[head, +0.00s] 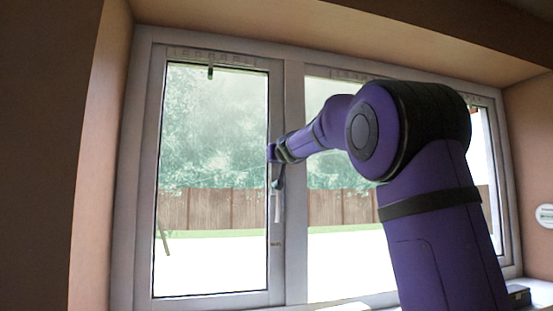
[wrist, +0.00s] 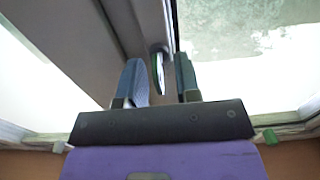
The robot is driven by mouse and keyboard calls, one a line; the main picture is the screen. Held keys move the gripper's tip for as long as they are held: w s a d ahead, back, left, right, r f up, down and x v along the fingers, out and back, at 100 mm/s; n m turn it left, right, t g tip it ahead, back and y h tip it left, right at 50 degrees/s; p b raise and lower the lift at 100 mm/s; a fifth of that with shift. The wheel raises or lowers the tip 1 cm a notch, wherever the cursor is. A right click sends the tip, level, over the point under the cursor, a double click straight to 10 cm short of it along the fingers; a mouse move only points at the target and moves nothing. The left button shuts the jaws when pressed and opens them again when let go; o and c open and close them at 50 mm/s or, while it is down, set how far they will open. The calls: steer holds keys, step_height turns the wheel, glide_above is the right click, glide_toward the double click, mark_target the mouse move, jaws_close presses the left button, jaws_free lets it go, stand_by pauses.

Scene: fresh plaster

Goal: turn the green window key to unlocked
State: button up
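My gripper (wrist: 159,62) is open, its two blue-grey fingers apart and pointing at the window frame. Between them in the wrist view is a slim pale piece with a green edge (wrist: 157,70), apparently the green window key. It hangs below a grey handle mount on the upright frame. I see a gap on the right finger's side; whether the left finger touches it I cannot tell. In the head view my gripper (head: 275,158) is at the middle upright, just above the pale window handle (head: 277,206). The key's green is not clear there.
The left window sash (head: 150,190) looks closed, with a dark catch (head: 210,72) at its top. The wrist view has another small green piece (wrist: 270,137) at the lower right. A dark box (head: 518,295) sits on the right sill. The plaster reveal borders both sides.

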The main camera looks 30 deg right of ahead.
jaws_close()
steer(key=shift+m, duration=0.3)
steer(key=m, duration=0.2)
steer(key=shift+d+m, duration=0.2)
steer(key=shift+m, duration=0.1)
steer(key=m, duration=0.3)
steer(key=shift+m, duration=0.3)
steer(key=m, duration=0.5)
steer(key=shift+s+d+f, duration=0.1)
steer(key=shift+d+f, duration=0.05)
steer(key=shift+f, duration=0.05)
steer(key=m, duration=0.6)
steer(key=shift+f, duration=0.2)
jaws_free()
